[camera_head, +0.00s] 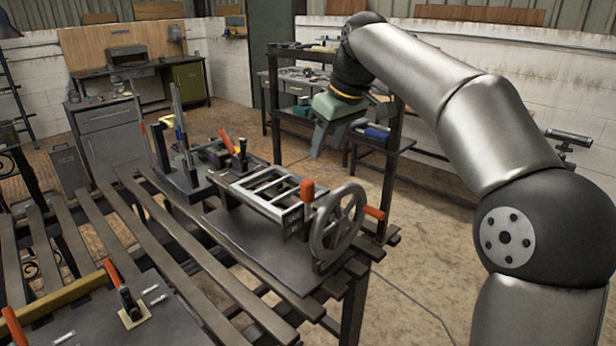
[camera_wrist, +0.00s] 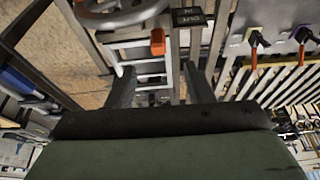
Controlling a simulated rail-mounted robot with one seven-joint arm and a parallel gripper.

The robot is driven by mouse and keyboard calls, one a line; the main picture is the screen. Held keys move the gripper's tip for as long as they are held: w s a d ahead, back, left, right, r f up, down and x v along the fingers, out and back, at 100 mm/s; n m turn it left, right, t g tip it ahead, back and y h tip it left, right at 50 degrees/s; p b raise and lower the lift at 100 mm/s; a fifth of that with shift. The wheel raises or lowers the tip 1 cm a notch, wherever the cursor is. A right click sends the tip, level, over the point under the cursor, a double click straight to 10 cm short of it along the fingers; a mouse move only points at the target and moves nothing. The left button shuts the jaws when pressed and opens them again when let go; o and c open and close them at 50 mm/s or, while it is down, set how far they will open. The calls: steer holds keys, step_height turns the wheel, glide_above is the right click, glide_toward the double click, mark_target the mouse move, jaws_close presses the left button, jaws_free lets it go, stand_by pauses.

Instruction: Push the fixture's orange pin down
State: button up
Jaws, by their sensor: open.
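The fixture's orange pin (camera_head: 307,190) stands upright at the wheel end of a pale ladder-like frame (camera_head: 262,190), and it also shows in the wrist view (camera_wrist: 157,42). A grey handwheel (camera_head: 338,222) with an orange side handle (camera_head: 374,212) is mounted beside it, and part of the wheel shows in the wrist view (camera_wrist: 122,14). My gripper (camera_head: 331,145) hangs above and behind the fixture, apart from the pin. In the wrist view its two fingers are spread (camera_wrist: 160,88) with nothing held between them, and the pin appears beyond them.
The fixture sits on a dark plate (camera_head: 250,248) on a slatted table (camera_head: 135,225). Clamps with orange handles stand behind the frame (camera_head: 232,150) and at the front left (camera_head: 122,290). A shelf with a blue item (camera_head: 376,132) stands near my gripper. Floor at right is clear.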

mark_target(308, 182)
steer(key=x, duration=0.5)
steer(key=w+x, duration=0.1)
steer(key=x, duration=0.4)
steer(key=a+x, duration=0.1)
steer(key=x, duration=0.4)
steer(key=shift+w+a+p, duration=0.1)
steer(key=shift+w+p, duration=0.15)
steer(key=shift+p, duration=0.05)
